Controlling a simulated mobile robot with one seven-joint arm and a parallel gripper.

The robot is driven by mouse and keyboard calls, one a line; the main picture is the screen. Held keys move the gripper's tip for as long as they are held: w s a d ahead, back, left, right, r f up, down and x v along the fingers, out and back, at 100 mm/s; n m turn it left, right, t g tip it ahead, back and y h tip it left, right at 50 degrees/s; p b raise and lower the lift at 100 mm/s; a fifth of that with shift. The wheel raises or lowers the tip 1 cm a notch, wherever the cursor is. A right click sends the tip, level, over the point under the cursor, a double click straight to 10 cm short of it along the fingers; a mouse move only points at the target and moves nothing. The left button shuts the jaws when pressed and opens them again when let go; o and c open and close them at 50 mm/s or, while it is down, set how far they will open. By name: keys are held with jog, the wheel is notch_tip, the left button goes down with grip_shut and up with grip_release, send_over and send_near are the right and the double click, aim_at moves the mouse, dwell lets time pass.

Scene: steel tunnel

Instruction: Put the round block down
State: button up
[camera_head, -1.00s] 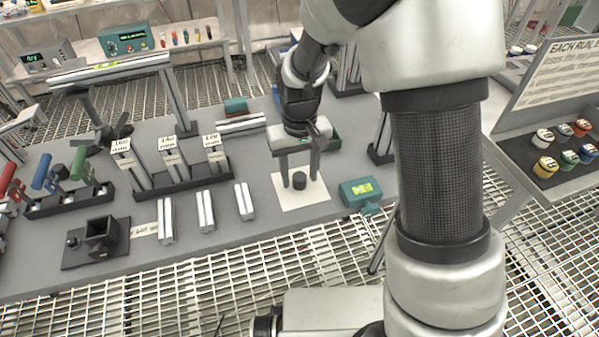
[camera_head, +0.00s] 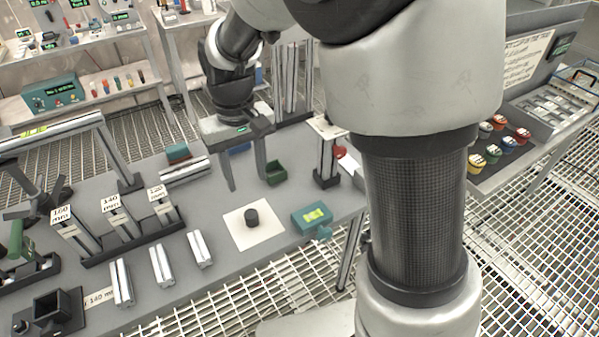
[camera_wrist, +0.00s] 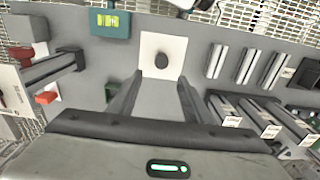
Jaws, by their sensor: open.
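The round block (camera_head: 251,217) is a small dark cylinder. It stands upright on a white square sheet (camera_head: 269,233) on the grey table. In the wrist view the round block (camera_wrist: 162,61) sits on the sheet, beyond the fingertips and clear of them. My gripper (camera_head: 247,184) is open and empty. In the head view it is above and behind the block, with its two fingers spread apart. In the wrist view my gripper (camera_wrist: 158,77) shows nothing between its fingers.
A green bin (camera_head: 276,172) and an upright stand (camera_head: 327,155) are behind the sheet.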

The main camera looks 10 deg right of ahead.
jog(key=s+d+r+m+t, duration=0.1)
jog(key=s+d+r+t, duration=0.1)
jog(key=s+d+r, duration=0.4)
jog(key=s+d+r+m+t, duration=0.2)
jog(key=s+d+r, duration=0.4)
jog(key=s, duration=0.4)
jog(key=shift+s+r+t, duration=0.3)
jog(key=shift+r+t, duration=0.15)
jog(key=shift+t, duration=0.25)
jog(key=shift+c, duration=0.3)
jog(key=c, duration=0.3)
jog(key=shift+a, duration=0.1)
